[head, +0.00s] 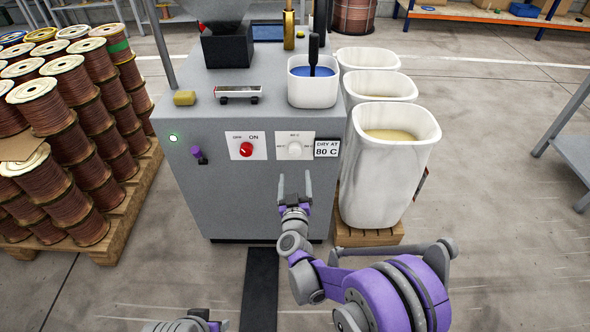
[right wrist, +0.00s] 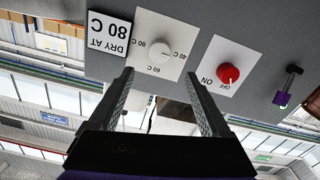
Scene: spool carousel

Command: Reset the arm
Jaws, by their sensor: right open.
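My right gripper (head: 294,182) is open and empty in front of the grey machine's front panel (head: 240,205), just below the white temperature dial (head: 295,149). In the right wrist view, upside down, its two fingers (right wrist: 159,78) stand apart, with the white dial (right wrist: 160,51) beyond and between their tips. The red OFF/ON knob (head: 246,149) sits left of the dial; it also shows in the wrist view (right wrist: 229,73). A sign (head: 327,149) reads "DRY AT 80 C". Only a piece of my left arm shows at the bottom edge; no left fingers are visible.
A purple-tipped lever (head: 198,155) and a lit green lamp (head: 173,138) are on the panel's left. White bins (head: 396,165) stand at right, copper spools (head: 70,80) on a pallet at left.

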